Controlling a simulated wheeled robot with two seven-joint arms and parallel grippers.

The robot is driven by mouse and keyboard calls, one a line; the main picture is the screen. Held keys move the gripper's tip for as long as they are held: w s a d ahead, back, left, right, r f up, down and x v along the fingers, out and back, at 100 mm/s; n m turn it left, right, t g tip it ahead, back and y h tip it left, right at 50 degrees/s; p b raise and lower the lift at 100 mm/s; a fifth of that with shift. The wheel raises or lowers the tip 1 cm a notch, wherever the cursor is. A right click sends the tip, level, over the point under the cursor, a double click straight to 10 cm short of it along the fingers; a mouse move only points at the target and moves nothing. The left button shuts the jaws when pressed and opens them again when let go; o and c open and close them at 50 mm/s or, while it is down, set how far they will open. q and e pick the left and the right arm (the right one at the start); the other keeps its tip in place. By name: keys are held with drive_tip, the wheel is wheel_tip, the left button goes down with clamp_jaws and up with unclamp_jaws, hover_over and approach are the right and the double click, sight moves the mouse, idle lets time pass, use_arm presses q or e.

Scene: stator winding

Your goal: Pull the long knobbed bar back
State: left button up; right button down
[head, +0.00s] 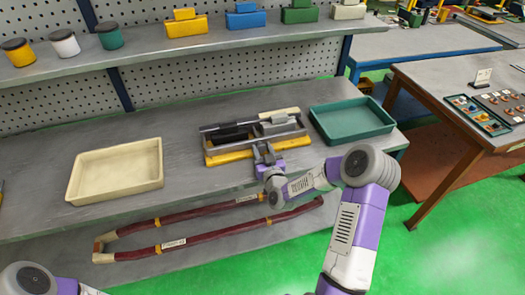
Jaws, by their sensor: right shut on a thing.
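The winding fixture with a yellow base (228,157) stands on the bench in the middle of the head view. It carries grey rails, a black cylinder (229,134) and a cream-coloured piece (279,115). The long knobbed bar is hard to make out among these parts. My right gripper (264,152) is at the front right edge of the fixture, shut on the long knobbed bar; its jaws hide the held part. My left arm shows only at the bottom left corner, and its gripper is out of the picture.
A cream tray (117,184) stands left of the fixture and a green tray (352,134) right of it. Red cable lengths (205,211) lie along the front. A shelf (160,53) with pots and blocks runs above. The bench between cream tray and fixture is clear.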

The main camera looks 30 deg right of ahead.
drive_tip(key=shift+s+a, duration=0.2)
drive_tip(key=shift+s, duration=0.45)
drive_tip(key=c, duration=0.6)
unclamp_jaws()
drive_tip(key=v, duration=0.7)
drive_tip(key=shift+s, duration=0.3)
